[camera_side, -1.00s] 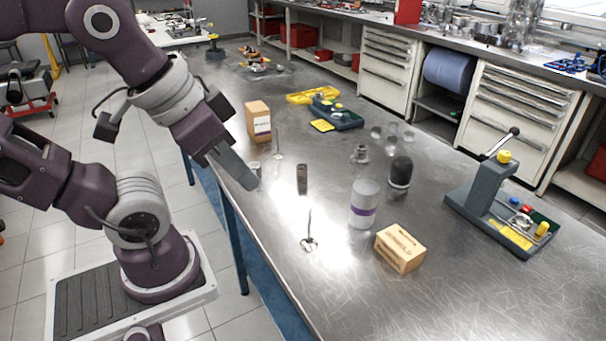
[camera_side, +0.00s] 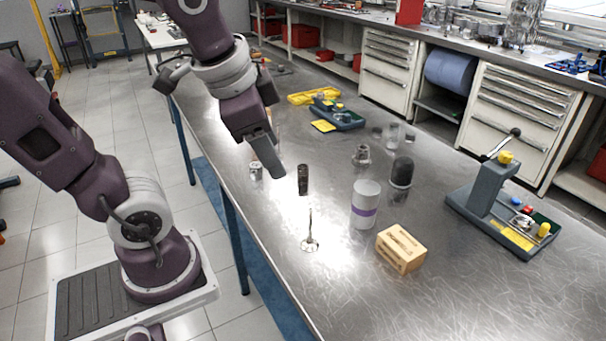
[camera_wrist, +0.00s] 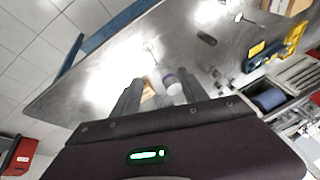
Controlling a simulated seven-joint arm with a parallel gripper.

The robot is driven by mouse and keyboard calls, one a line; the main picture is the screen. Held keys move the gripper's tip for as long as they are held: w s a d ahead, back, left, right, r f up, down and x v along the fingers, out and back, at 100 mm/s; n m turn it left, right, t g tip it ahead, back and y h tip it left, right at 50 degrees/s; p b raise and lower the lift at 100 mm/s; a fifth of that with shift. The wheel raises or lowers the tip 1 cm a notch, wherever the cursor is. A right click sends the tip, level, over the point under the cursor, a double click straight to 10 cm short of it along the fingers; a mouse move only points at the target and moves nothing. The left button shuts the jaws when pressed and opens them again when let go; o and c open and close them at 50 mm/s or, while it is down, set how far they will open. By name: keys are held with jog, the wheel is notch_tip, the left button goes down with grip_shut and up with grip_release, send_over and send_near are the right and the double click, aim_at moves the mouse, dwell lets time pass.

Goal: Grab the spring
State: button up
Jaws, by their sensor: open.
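A small dark upright cylinder (camera_side: 303,179) stands on the bench near its left edge and may be the spring, though its coils are too small to make out. A similar dark piece (camera_wrist: 207,38) shows at the top of the wrist view. A small silvery piece (camera_side: 256,171) stands to its left, close to the bench edge. My gripper (camera_side: 277,172) points down above the bench, just left of the dark cylinder and apart from it. In the wrist view my gripper (camera_wrist: 162,79) has its two fingers spread with nothing held between them.
A valve (camera_side: 310,244) stands stem-up near the front edge. A white bottle with a purple band (camera_side: 364,205), a wooden block (camera_side: 401,248) and a black-topped cylinder (camera_side: 401,172) stand to the right. A grey press fixture (camera_side: 490,200) is farther right. The front right of the bench is clear.

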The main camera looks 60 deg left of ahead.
jog(key=w+a+f+m+g+y, duration=0.2)
jog(key=w+a+f+m, duration=0.2)
jog(key=w+a+m, duration=0.45)
jog(key=m+g+y, duration=0.1)
jog(key=m+g, duration=0.1)
jog(key=m, duration=0.4)
send_near(303, 168)
notch_tip(303, 168, down, 2)
jog(key=s, duration=0.1)
jog(key=x, duration=0.7)
jog(key=shift+w+f, duration=0.1)
jog(key=shift+w, duration=0.2)
grip_shut()
